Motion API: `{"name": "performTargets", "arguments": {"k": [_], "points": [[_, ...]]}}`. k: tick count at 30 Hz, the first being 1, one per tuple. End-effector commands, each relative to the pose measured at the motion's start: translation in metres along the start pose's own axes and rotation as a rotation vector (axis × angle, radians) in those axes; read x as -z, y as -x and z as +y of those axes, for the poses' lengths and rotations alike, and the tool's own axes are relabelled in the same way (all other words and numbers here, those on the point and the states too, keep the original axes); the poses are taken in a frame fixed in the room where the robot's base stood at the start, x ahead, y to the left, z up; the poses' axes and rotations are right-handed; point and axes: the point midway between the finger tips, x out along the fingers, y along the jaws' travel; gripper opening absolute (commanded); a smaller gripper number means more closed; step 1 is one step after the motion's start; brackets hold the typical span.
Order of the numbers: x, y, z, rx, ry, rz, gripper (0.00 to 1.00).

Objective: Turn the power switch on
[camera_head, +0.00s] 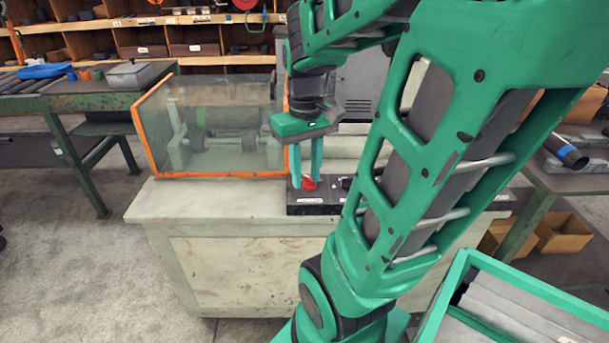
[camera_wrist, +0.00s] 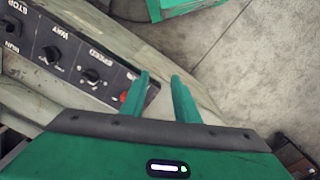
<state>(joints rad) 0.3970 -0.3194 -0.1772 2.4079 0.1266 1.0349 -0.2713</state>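The black control panel (camera_head: 325,208) lies on the right part of the pale cabinet's top. A red knob (camera_head: 309,184) sits at the panel's left end; it may be the power switch, but its label is not readable. My gripper (camera_head: 305,178) points down at the red knob, fingers apart, with the tips close around or just behind it; contact cannot be told. In the wrist view, my gripper (camera_wrist: 160,78) shows two separated fingers, and a red bit (camera_wrist: 123,97) shows beside the left finger, mostly hidden. The panel (camera_wrist: 65,58) there carries black knobs and STOP, RUN and SPEED labels.
A clear guard box with orange edges (camera_head: 215,125) stands on the cabinet (camera_head: 235,220), left of my gripper. A green-legged bench (camera_head: 80,100) is at the left. A green-framed bin (camera_head: 520,310) is at the lower right. Shelves line the back.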

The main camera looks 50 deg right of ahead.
Motion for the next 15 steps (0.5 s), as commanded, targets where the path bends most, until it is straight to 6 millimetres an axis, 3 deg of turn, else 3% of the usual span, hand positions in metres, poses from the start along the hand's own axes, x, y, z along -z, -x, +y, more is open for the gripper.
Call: {"name": "performTargets", "arguments": {"k": [3, 7, 12, 15], "points": [[0.044, 0.003, 0.024, -0.004, 0.088, -0.004, 0.28], [0.084, 0.0, 0.049, 0.001, 0.191, -0.003, 0.28], [0.116, -0.006, 0.074, 0.011, 0.285, 0.003, 0.28], [0.125, -0.008, 0.08, 0.014, 0.312, 0.005, 0.28]]}}
